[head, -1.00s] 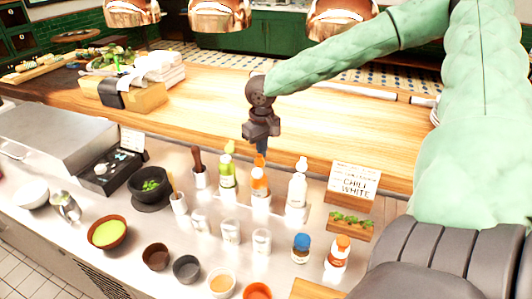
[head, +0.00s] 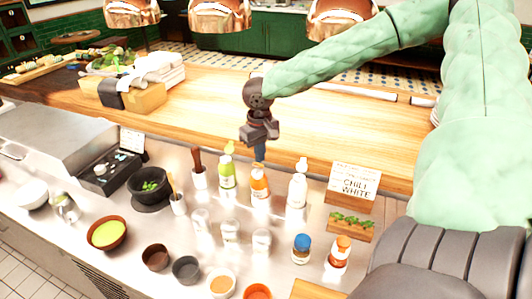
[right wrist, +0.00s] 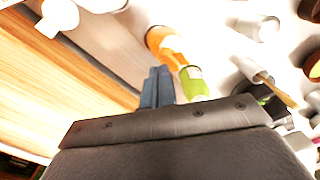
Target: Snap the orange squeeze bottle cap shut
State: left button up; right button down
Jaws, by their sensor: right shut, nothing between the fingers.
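The orange squeeze bottle (head: 260,188) stands upright on the steel counter between a green bottle (head: 227,176) and a white bottle (head: 298,188). My right gripper (head: 259,155) is shut and empty, pointing down at the bottle's top. Its blue-grey fingers cover the cap area in the head view, so I cannot tell whether the cap is open or shut, or whether they touch it. In the right wrist view, the fingers (right wrist: 157,86) show just below the orange bottle (right wrist: 166,45), with the green bottle (right wrist: 194,84) close on the right. My left gripper is not in view.
A chili white sign (head: 354,182) stands at the right. Clear cups (head: 230,231) and small bowls (head: 186,268) are in front. The wooden ledge (head: 340,140) behind is mostly clear.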

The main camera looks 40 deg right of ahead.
jog(key=shift+r, duration=0.1)
notch_tip(320, 180, up, 3)
jog(key=shift+f+p, duration=0.1)
jog(key=shift+p, duration=0.95)
jog(key=shift+s+a, duration=0.1)
jog(key=shift+a, duration=0.05)
jog(key=shift+f+b, duration=1.4)
jog(key=shift+f, duration=0.5)
dwell(0.4)
jog(key=shift+r, duration=0.1)
jog(key=shift+r+p, duration=2.15)
jog(key=shift+r, duration=0.8)
jog(key=shift+f, duration=0.1)
